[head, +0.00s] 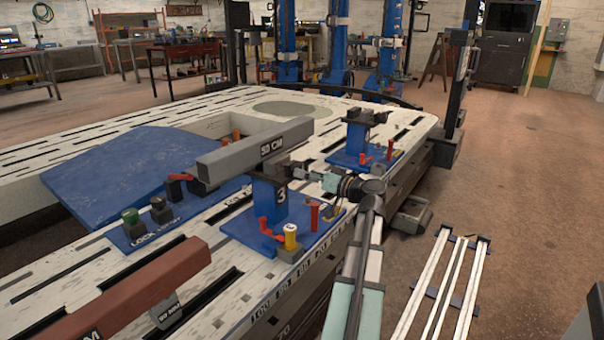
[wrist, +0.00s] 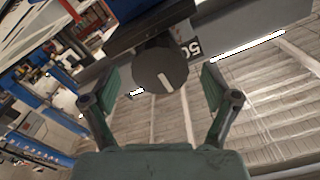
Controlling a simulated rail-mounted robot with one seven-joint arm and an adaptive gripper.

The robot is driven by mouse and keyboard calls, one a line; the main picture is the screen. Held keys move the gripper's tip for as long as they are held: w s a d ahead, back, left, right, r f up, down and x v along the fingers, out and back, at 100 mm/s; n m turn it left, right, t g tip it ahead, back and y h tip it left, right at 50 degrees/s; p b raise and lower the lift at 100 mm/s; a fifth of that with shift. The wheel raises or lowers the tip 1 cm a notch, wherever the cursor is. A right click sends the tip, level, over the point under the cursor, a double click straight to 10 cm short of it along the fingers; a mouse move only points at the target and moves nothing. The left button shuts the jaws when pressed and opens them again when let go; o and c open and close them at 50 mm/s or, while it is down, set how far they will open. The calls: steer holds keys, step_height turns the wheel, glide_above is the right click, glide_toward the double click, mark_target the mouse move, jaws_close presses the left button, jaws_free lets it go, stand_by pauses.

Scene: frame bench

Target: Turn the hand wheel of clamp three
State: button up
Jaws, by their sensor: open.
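Clamp three (head: 268,193) is a blue post marked 3 on a blue base plate, with a grey beam (head: 240,152) lying across its top. In the wrist view, a round dark hand wheel (wrist: 160,68) with a pale stripe faces me. It lies between and slightly beyond the two spread fingers of my gripper (wrist: 161,84). A gap shows on each side, and neither finger visibly touches the wheel.
Another blue clamp (head: 357,140) stands farther back on the slotted white bench frame (head: 215,292). A red-brown beam (head: 130,290) lies at front left. A blue ramp (head: 125,170) is at left.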

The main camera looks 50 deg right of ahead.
steer(key=s, duration=0.9)
steer(key=shift+s, duration=0.4)
